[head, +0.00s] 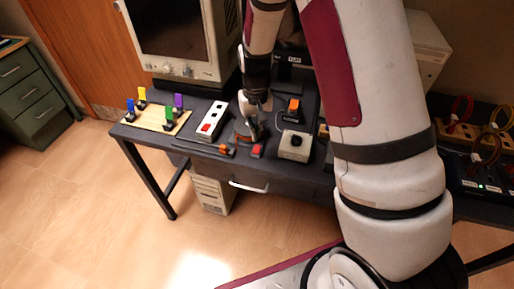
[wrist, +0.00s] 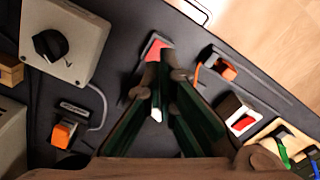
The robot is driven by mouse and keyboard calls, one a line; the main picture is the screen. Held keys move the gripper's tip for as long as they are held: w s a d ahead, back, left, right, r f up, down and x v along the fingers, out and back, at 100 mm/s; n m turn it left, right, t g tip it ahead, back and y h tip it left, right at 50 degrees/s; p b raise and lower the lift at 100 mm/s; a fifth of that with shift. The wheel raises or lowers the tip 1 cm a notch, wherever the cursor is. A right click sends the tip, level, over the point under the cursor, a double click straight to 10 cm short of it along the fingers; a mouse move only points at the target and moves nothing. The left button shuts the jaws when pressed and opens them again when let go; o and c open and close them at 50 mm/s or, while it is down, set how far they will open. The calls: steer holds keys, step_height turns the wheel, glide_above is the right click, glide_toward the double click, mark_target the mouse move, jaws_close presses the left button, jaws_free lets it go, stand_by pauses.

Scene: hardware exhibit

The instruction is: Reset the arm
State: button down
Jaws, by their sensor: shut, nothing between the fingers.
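My gripper (head: 251,124) hangs low over the dark workbench (head: 150,138), between the white switch box and the grey knob box. In the wrist view my gripper (wrist: 165,75) has its fingers together, with nothing held. Its tips point toward a small red-topped block (wrist: 156,48), which the fingers partly cover. The block also shows in the head view (head: 257,151), just in front of the gripper. I cannot tell whether the fingertips touch anything. My white and maroon arm reaches across the right half of the head view and hides part of the bench.
A grey box with a black knob (head: 295,145), an orange switch (head: 293,106), a white switch box (head: 212,120) and a board with coloured clips (head: 157,118) surround the gripper. A monitor (head: 185,40) stands behind. Cables (head: 490,120) lie at right. Floor at left is clear.

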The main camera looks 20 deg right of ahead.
steer(key=shift+r, duration=0.1)
stand_by(0.3)
steer(key=s+r+t, duration=0.1)
steer(key=s+r, duration=0.4)
steer(key=r, duration=0.5)
steer(key=s+r+t, duration=0.1)
steer(key=s+r, duration=0.4)
steer(key=r, duration=0.5)
steer(key=s+r+t, duration=0.1)
steer(key=s+r, duration=0.2)
steer(key=s, duration=0.5)
steer(key=s+r+n+t, duration=0.1)
steer(key=s+r, duration=0.3)
steer(key=s, duration=0.4)
steer(key=shift+d+r+t, duration=0.15)
steer(key=shift+r+t, duration=0.1)
steer(key=shift+t, duration=0.25)
